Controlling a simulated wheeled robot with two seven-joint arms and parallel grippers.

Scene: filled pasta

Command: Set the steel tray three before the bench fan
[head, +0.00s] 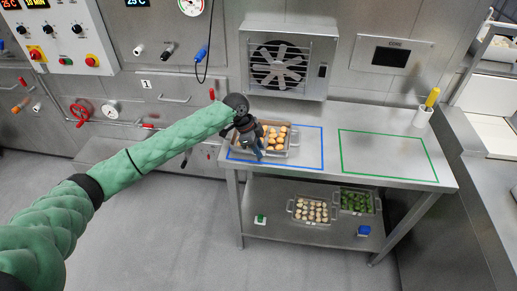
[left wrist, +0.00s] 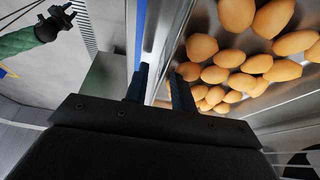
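The bench fan (head: 278,65) is on the wall behind the steel bench. A steel tray (head: 293,150) of orange-brown filled pasta stands within the blue outline in front of it. My left gripper (head: 257,150) is at this tray's left part in the head view. In the left wrist view the fingers (left wrist: 161,90) stand apart, with the tray's wall (left wrist: 180,45) beside and between them; contact is unclear. A green-sleeved arm with a black gripper (left wrist: 68,14), apparently my right one, shows small there. No tray number is readable.
The green outline (head: 390,157) on the bench's right is empty. The lower shelf holds a tray of pale pasta (head: 311,211), a tray of green pasta (head: 356,201), a blue block (head: 364,231) and a green-and-white block (head: 260,219). A white holder (head: 422,117) stands at the right.

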